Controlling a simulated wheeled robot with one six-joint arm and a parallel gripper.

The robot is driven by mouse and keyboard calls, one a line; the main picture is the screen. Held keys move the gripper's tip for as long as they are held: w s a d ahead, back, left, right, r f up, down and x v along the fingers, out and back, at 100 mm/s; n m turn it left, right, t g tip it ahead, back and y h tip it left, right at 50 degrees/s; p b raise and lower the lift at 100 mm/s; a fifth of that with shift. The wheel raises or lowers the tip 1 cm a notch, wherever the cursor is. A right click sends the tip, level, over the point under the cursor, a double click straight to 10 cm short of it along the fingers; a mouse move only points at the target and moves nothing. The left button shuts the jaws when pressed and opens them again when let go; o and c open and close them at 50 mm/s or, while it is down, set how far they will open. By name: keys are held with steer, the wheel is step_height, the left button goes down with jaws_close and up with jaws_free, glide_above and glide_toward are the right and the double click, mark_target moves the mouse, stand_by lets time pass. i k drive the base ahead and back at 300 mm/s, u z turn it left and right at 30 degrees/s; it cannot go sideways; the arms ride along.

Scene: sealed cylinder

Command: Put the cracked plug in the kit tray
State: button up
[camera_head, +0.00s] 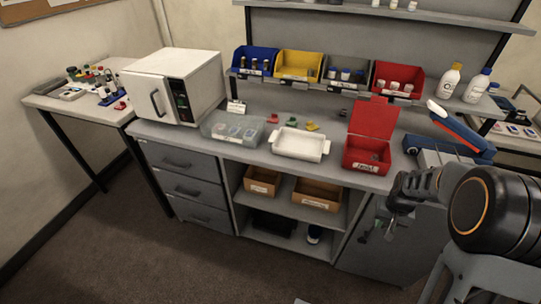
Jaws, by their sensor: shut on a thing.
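My gripper (384,226) hangs at the lower right, in front of the bench's grey cabinet door and below the bench top. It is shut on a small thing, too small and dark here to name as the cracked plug. A white tray with end handles (300,145) sits empty-looking on the bench middle, left of and beyond my gripper. A clear tray (215,132) with small items stands left of it. No label shows which of them is the kit tray. Small red, green and yellow pieces (312,126) lie behind the white tray; cracks cannot be made out.
An open red box (366,167) stands right of the white tray, its lid raised. A blue-and-orange device (455,138) is farther right. A white oven (175,85) stands at the left. Blue, yellow, grey and red bins (300,80) line the shelf behind. Floor in front is clear.

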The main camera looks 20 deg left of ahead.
mark_target(299, 147)
steer(key=u, duration=1.15)
steer(key=i, duration=0.25)
